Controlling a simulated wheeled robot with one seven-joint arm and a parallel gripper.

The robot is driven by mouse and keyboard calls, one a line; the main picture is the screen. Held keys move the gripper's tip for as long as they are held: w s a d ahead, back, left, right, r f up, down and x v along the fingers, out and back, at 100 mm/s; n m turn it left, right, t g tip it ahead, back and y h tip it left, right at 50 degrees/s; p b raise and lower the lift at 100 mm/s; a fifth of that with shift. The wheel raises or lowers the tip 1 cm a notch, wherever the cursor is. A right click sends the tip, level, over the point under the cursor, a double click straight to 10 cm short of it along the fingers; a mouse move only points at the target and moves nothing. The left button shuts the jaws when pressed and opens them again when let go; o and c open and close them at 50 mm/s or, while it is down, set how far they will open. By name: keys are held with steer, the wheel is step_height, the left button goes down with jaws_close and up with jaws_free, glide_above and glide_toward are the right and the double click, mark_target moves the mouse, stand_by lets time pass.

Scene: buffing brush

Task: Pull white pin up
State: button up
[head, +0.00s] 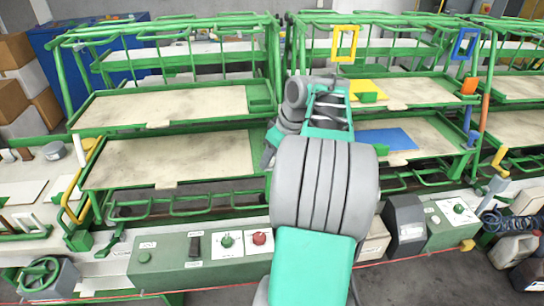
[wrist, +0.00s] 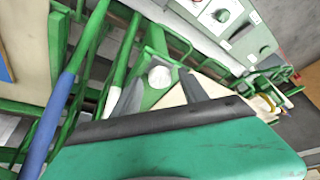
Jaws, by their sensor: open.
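In the wrist view, the round white top of a pin (wrist: 160,78) shows on a green bracket, between the two grey fingers of my gripper (wrist: 159,82). My gripper is open, with a finger on either side of the pin in the picture. I cannot tell whether either finger touches it. In the head view my arm covers the middle and hides my fingers. I cannot tell which white part the wrist view shows.
Green racks with beige shelves (head: 170,103) fill the back. A control panel (head: 205,253) with a red button runs along the front. In the wrist view a blue-sleeved bar (wrist: 48,128) and green rails lie close left of my fingers, and a panel (wrist: 225,22) is above.

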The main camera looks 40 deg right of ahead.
jaws_close()
stand_by(0.4)
steer(key=shift+r, duration=0.15)
stand_by(0.8)
